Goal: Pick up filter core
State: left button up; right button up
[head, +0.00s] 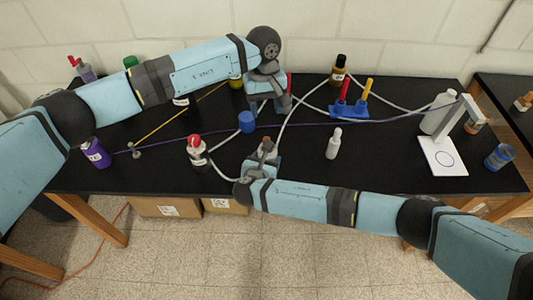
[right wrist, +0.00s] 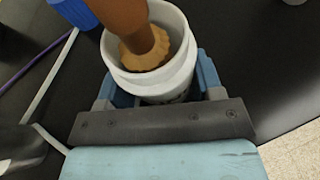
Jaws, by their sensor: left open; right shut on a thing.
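A white cup (right wrist: 155,80) sits between the blue fingers of my right gripper (right wrist: 160,92) in the right wrist view. A brown core with a tan ribbed lower end (right wrist: 146,45), which looks like the filter core, stands tilted inside the cup. Its top (head: 267,146) shows in the head view above my right gripper (head: 265,160), near the table's front edge. My right gripper is shut on the cup. My left gripper (head: 265,108) is open over the table, farther back than the right one. Nothing shows between its fingers.
A blue cylinder (head: 246,122) stands between the grippers, and also shows in the right wrist view (right wrist: 73,12). A red-capped bottle (head: 197,150) is to the left, a white bottle (head: 333,143) to the right. A blue rack (head: 348,111) stands farther right. Cords cross the table.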

pick_arm(q)
jog(key=s+m+t, duration=0.1)
jog(key=m, duration=0.4)
send_over(266, 138)
jog(key=shift+m, duration=0.4)
jog(key=f, duration=0.5)
jog(key=shift+s+d, duration=0.15)
jog(key=shift+d, duration=0.15)
jog(key=shift+a+f, duration=0.15)
jog(key=shift+f, duration=1.35)
jog(key=shift+a+f, duration=0.1)
jog(key=shift+f, duration=1.4)
grip_shut()
